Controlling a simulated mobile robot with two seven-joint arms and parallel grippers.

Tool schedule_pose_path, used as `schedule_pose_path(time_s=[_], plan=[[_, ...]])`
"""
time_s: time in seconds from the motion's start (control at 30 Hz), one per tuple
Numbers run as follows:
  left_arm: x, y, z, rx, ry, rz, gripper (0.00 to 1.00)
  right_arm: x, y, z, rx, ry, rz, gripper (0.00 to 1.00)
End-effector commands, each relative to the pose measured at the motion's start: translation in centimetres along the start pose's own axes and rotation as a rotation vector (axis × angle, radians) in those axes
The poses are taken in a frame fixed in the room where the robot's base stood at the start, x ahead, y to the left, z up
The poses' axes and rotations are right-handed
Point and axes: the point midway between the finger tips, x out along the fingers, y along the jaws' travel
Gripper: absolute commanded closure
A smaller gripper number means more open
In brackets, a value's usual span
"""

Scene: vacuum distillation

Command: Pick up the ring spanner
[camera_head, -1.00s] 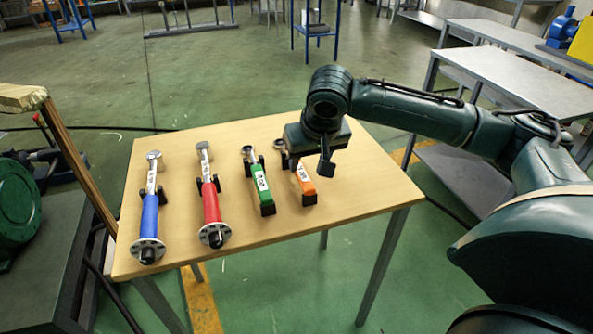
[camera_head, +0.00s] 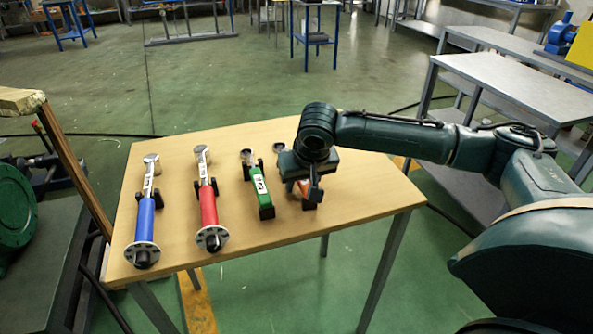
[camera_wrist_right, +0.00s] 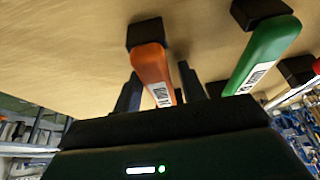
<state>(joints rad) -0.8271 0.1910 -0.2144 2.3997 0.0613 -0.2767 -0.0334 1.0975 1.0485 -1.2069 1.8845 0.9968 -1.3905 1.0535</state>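The orange-handled tool (camera_head: 279,147), whose small head looks ring-shaped, lies rightmost in the row on the wooden table. My right gripper (camera_head: 303,190) is over its handle and hides most of it in the head view. In the right wrist view the orange handle (camera_wrist_right: 152,65) lies between the two dark fingers of the open right gripper (camera_wrist_right: 159,74). A gap shows between the handle and the right-hand finger; contact on the other side is unclear. My left gripper is not in view.
A green-handled tool (camera_head: 261,186) lies close to the left of the orange one on black holders. Red-handled (camera_head: 208,205) and blue-handled (camera_head: 146,215) tools lie farther left. The right part of the wooden table (camera_head: 365,190) is clear. A grey metal table (camera_head: 510,85) stands beyond.

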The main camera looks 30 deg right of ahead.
Motion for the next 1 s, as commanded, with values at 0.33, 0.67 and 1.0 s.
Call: schedule_pose_path(time_s=[0.33, 0.67, 1.0], plan=[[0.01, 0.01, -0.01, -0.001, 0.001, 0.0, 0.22, -0.02, 0.01, 0.01, 0.0, 0.0, 0.0, 0.88], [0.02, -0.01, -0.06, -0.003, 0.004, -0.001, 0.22, -0.01, 0.02, 0.02, 0.0, 0.0, 0.0, 1.0], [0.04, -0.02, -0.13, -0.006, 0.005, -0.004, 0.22, -0.01, 0.02, 0.02, 0.0, -0.001, 0.0, 1.0]])
